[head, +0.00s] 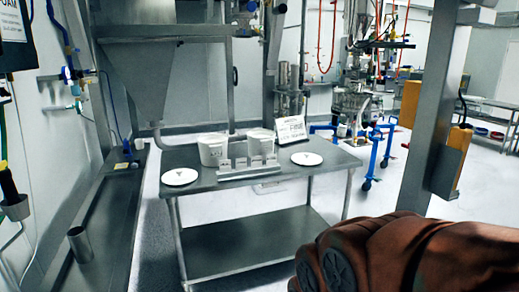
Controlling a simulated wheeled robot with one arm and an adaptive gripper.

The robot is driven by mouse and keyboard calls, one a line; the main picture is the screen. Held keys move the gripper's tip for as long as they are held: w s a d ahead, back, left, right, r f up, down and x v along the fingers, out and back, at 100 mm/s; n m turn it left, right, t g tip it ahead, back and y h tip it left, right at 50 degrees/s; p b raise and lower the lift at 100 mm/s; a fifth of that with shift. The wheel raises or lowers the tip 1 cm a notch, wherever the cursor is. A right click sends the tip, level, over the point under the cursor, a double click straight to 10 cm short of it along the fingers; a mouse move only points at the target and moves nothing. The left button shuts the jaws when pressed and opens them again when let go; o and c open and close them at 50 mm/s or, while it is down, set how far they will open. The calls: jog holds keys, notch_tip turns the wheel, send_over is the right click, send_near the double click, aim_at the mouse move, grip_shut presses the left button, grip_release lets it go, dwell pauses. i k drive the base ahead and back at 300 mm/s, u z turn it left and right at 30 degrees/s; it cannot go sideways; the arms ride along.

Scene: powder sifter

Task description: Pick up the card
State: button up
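A white placard with dark print (291,129) leans upright at the back right of the steel table (330,172); its print is too small to read. A low grey holder (250,172) at the table's front middle has several small upright pale pieces (240,162) in it. I cannot tell whether the card is the placard or one of these pieces. My gripper is not in the head view; only a reddish-brown part of my arm shows at the lower right, in front of the table's right side.
Two white tubs (212,150) (261,142) stand behind the holder. White round plates lie at the table's left (179,177) and right (306,158). A steel post (435,110) rises at right. A steel cup (80,244) stands on the left bench.

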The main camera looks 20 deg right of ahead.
aim_at(271, 159)
jog(key=i, duration=2.65)
jog(key=u, duration=0.05)
